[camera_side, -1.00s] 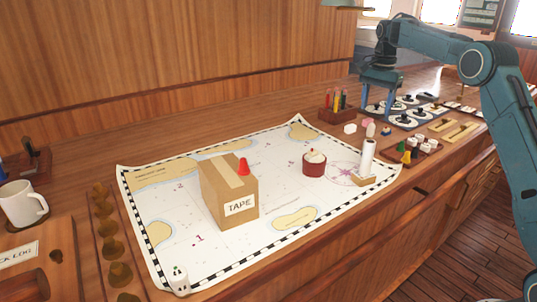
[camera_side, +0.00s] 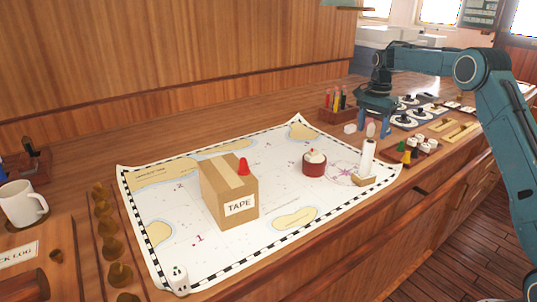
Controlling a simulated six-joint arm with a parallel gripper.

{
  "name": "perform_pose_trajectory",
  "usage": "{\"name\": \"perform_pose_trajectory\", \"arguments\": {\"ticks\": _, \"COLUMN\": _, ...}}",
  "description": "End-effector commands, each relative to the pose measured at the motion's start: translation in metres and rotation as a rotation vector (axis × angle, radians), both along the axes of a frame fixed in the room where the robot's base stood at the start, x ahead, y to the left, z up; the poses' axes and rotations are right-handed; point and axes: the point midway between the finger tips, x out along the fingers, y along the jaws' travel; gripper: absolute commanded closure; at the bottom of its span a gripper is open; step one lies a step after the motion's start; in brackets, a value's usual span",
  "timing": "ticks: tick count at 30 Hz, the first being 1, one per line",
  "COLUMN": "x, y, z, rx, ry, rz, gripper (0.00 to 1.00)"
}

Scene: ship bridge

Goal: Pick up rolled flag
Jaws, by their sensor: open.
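Several coloured rolls, which look like rolled flags, stand upright in a small wooden rack (camera_side: 335,113) at the back of the counter. A red roll (camera_side: 329,97) and a yellow roll (camera_side: 337,98) show, with a dark one beside them. I cannot tell which flag the task means. My gripper (camera_side: 375,127) is open, pointing down just right of the rack. A small pale upright piece (camera_side: 370,130) shows between or just in front of its fingers; I cannot tell which. The gripper appears empty.
A white cylinder on a wooden block (camera_side: 367,158) stands at the chart's right edge, in front of the gripper. A white cube (camera_side: 350,128) is close left. Dial panels (camera_side: 405,121) lie right.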

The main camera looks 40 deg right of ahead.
Motion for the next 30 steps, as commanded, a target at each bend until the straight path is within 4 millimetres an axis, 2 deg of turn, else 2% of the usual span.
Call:
{"name": "perform_pose_trajectory", "arguments": {"ticks": 4, "x": 0.000, "y": 0.000, "z": -0.014, "rx": 0.001, "ry": 0.002, "rz": 0.000, "gripper": 0.40}}
{"name": "perform_pose_trajectory", "arguments": {"ticks": 17, "x": 0.000, "y": 0.000, "z": -0.025, "rx": 0.001, "ry": 0.001, "rz": 0.000, "gripper": 0.40}}
{"name": "perform_pose_trajectory", "arguments": {"ticks": 25, "x": 0.001, "y": 0.000, "z": -0.055, "rx": 0.002, "ry": 0.003, "rz": 0.000, "gripper": 0.40}}
{"name": "perform_pose_trajectory", "arguments": {"ticks": 30, "x": 0.001, "y": 0.000, "z": -0.067, "rx": 0.001, "ry": 0.000, "rz": 0.000, "gripper": 0.40}}
